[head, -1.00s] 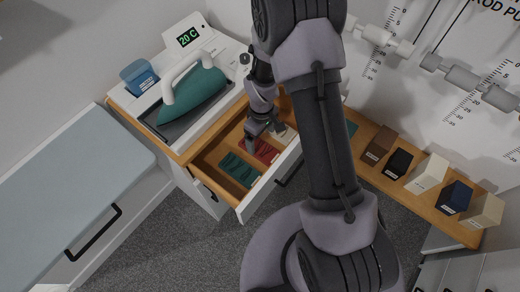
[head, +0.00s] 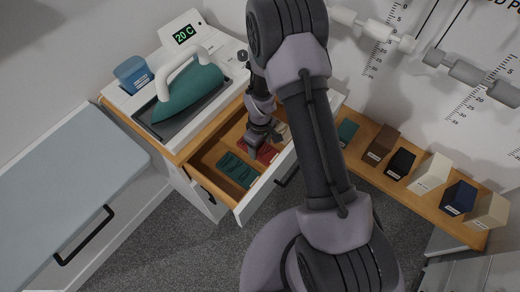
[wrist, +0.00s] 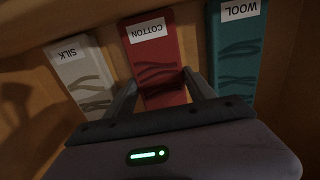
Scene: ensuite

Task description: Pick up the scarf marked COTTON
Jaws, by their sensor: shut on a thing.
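The red scarf marked COTTON (wrist: 151,55) lies in the open wooden drawer, between two other folded scarves. It also shows in the head view (head: 268,153), partly covered by my gripper. My gripper (wrist: 160,84) has one finger on each long side of the red scarf and is shut on it. In the head view my gripper (head: 256,146) reaches down into the drawer. The scarf still appears to be down among the others.
A pale scarf marked SILK (wrist: 82,72) and a teal one marked WOOL (wrist: 238,48) flank it closely. The drawer front (head: 262,188) stands pulled out. Above are a teal iron (head: 188,95) and a blue cup (head: 134,76). A shelf of blocks (head: 400,180) is at right.

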